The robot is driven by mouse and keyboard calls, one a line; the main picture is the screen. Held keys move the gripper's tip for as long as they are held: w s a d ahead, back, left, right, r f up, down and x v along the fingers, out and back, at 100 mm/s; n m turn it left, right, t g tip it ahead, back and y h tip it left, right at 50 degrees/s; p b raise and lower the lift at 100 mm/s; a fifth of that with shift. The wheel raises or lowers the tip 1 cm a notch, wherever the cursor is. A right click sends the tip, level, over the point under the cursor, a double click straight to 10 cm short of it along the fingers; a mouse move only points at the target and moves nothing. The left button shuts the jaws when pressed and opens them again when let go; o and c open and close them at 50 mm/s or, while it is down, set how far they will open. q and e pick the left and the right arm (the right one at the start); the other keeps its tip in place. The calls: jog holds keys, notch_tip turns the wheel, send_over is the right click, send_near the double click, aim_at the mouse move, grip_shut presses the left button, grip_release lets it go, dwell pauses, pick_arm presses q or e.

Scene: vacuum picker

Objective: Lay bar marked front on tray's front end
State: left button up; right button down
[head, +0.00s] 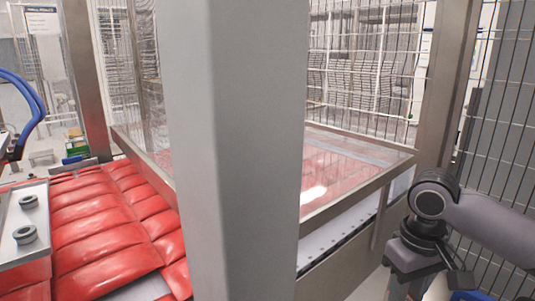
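I cannot make out a bar marked front, and no tray can be told for certain. On the left lie several glossy red padded packs (105,225) in rows. A pale metal plate (12,215) with two dark rings on it shows at the left edge, cut off by the frame. My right arm comes in from the right, and its wrist bends down to the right gripper (418,285) at the bottom edge. Its fingertips are cut off or unclear, so its opening cannot be read. No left gripper shows.
A wide grey post (236,160) stands in the middle and hides much behind it. Right of it, a framed clear panel (350,160) covers red packs. Wire mesh fencing (365,70) runs behind. Blue hoses (30,100) hang at the left edge.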

jog(key=s+f+m, duration=0.1)
jog(key=s+a+f+m, duration=0.1)
jog(key=f, duration=0.1)
jog(key=s+a+f+m, duration=0.1)
jog(key=s, duration=0.1)
jog(key=shift+a+f, duration=0.25)
jog(key=shift+f, duration=0.05)
jog(key=shift+a, duration=0.1)
